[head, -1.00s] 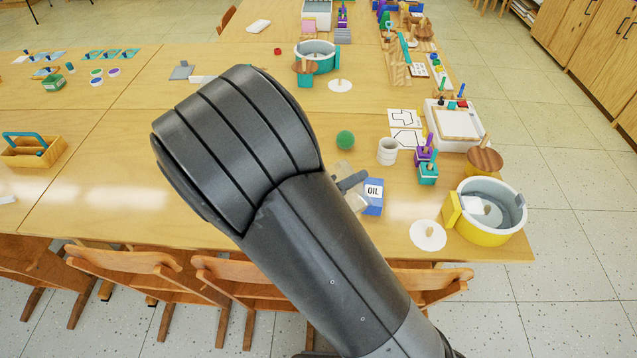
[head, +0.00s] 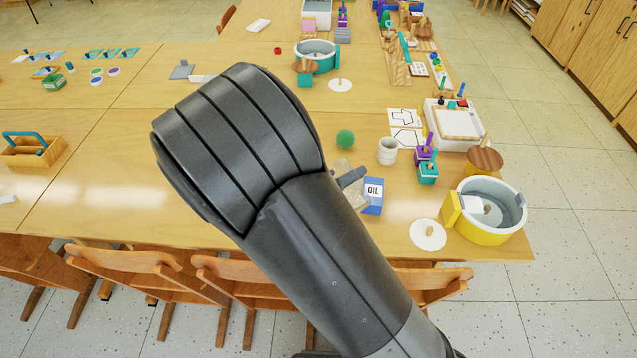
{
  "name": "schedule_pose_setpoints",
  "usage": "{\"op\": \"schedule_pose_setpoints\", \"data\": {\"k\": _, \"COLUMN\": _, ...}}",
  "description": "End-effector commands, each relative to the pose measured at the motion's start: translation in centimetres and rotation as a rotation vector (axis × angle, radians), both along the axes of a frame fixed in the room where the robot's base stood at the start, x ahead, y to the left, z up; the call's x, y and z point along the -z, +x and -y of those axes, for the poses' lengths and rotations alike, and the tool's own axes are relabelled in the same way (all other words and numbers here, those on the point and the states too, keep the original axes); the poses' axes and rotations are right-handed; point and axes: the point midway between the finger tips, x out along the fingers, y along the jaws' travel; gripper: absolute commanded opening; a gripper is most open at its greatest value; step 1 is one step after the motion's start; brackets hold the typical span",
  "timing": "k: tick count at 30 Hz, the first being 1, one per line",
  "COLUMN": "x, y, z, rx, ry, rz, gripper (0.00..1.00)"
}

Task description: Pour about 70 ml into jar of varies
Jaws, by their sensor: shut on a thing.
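My gripper (head: 351,178) is mostly hidden behind my own dark arm; one dark grey finger shows at the arm's right edge. It is shut on a pale, see-through vessel (head: 342,166), of which only small parts show above and below the finger. The vessel's tilt and contents cannot be told. A blue and white carton marked OIL (head: 373,196) stands just right of and below the finger. A small white ribbed jar (head: 388,151) stands upright on the table, apart from the gripper, to its upper right. Which thing is the task's jar cannot be told.
A green ball (head: 345,139) lies above the gripper. To the right are stacked purple and teal blocks (head: 427,172), a yellow pot (head: 470,238) and a white disc lid (head: 428,235) near the table's edge. Wooden chairs (head: 130,275) line the front.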

Motion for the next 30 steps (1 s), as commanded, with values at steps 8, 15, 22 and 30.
{"op": "schedule_pose_setpoints", "data": {"k": 8, "x": -0.2, "y": 0.1, "z": -0.1, "rx": 0.0, "ry": -0.007, "rz": -0.009, "gripper": 0.0}}
{"op": "schedule_pose_setpoints", "data": {"k": 15, "x": -0.2, "y": 0.2, "z": -0.2, "rx": 0.0, "ry": -0.012, "rz": -0.015, "gripper": 0.0}}
{"op": "schedule_pose_setpoints", "data": {"k": 22, "x": -0.3, "y": 0.4, "z": -0.3, "rx": -0.001, "ry": -0.018, "rz": -0.024, "gripper": 0.0}}
{"op": "schedule_pose_setpoints", "data": {"k": 30, "x": 0.9, "y": -0.6, "z": 0.5, "rx": 0.004, "ry": 0.036, "rz": 0.046, "gripper": 0.0}}
